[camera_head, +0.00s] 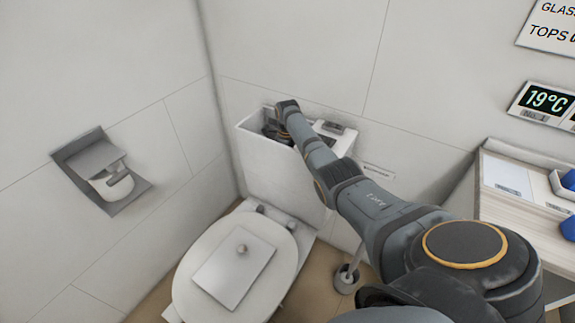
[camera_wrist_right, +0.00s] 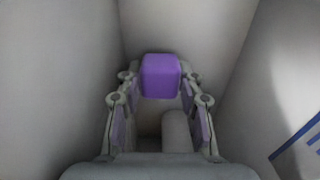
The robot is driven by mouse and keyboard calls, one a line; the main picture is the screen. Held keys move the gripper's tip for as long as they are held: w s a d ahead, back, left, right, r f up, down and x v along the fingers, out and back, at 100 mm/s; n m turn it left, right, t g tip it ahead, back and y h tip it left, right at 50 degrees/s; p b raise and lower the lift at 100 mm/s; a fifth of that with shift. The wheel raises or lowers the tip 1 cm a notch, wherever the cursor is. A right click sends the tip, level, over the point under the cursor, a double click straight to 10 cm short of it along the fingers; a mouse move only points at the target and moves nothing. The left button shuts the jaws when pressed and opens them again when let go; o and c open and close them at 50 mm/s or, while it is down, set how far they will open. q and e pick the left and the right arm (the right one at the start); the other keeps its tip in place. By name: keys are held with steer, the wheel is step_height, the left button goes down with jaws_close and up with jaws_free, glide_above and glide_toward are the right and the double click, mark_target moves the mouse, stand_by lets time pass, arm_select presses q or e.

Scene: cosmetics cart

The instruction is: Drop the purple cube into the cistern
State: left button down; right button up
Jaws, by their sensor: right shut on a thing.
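The purple cube (camera_wrist_right: 160,76) is between the fingertips of my right gripper (camera_wrist_right: 160,85), which is shut on it. The cistern (camera_head: 278,172) is the white tank behind the toilet, with its top open at the left part. In the head view my right gripper (camera_head: 274,132) is down in that opening, and the cube is hidden there. In the right wrist view pale cistern walls (camera_wrist_right: 185,25) rise around the gripper, with a pale upright cylinder (camera_wrist_right: 175,128) below it. The gap from cube to cistern floor is hard to judge. My left gripper is not in view.
A grey object (camera_head: 333,127) lies on the cistern top, right of my wrist. The toilet lid (camera_head: 205,255) is closed, with a small flat panel and knob on it. A paper holder (camera_head: 100,170) is on the left wall. A counter (camera_head: 505,205) with blue items stands at right.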

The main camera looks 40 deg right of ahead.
steer(key=shift+r, duration=0.1)
steer(key=shift+f, duration=0.6)
steer(key=o, duration=0.9)
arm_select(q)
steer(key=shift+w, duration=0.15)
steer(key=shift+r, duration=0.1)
arm_select(e)
steer(key=shift+r, duration=0.1)
steer(key=shift+r, duration=0.35)
arm_select(q)
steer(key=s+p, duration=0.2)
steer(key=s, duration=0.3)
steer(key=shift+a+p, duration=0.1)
steer(key=shift+p, duration=0.2)
arm_select(e)
step_height(320, 180, up, 12)
steer(key=shift+r, duration=0.2)
